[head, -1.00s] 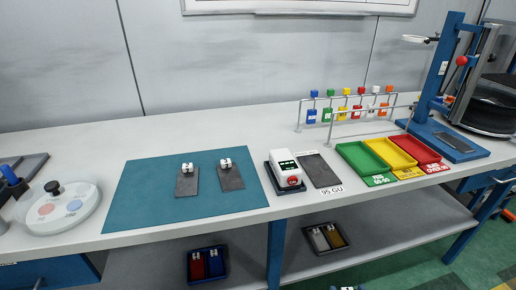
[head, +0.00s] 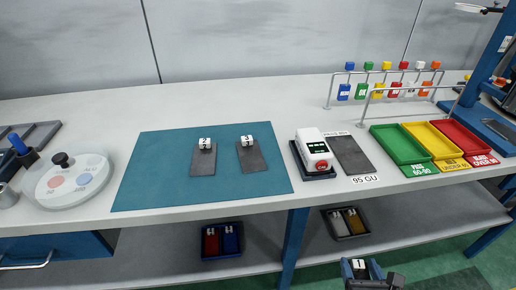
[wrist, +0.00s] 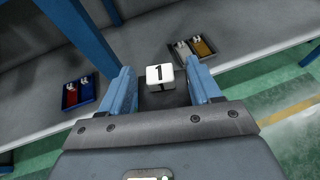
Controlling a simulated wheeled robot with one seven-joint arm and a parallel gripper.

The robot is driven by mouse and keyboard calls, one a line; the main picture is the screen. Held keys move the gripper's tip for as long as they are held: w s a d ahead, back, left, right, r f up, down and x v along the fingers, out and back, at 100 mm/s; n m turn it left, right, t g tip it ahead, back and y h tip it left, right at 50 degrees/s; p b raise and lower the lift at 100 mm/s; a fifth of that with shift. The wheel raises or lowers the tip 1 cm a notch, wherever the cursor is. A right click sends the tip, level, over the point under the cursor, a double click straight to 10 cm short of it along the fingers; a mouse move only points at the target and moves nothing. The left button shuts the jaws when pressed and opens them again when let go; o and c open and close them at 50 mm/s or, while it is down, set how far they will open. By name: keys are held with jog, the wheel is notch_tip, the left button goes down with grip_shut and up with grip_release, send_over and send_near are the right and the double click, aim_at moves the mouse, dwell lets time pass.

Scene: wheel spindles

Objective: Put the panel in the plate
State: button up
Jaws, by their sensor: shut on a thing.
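My gripper (wrist: 160,88) is shut on a dark panel with a white clip marked 1 (wrist: 160,74). The blue fingers stand on both sides of it, and most of the panel is hidden. In the head view my gripper (head: 361,270) is low at the bottom edge, in front of the bench. Two more grey panels, one left (head: 203,161) and one right (head: 252,158), lie on the teal mat with white numbered clips. A dark flat plate (head: 352,155) lies beside the white meter (head: 315,148), behind a "95 GU" label. I cannot tell which thing the task calls the plate.
Green (head: 398,145), yellow (head: 433,138) and red (head: 465,137) trays stand at the right, below a rail of coloured tags. A round white device (head: 70,181) is at the left. The lower shelf (head: 290,232) holds two dark trays. The teal mat (head: 160,165) has bare room.

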jog(key=shift+f, duration=0.5)
jog(key=shift+a, duration=0.1)
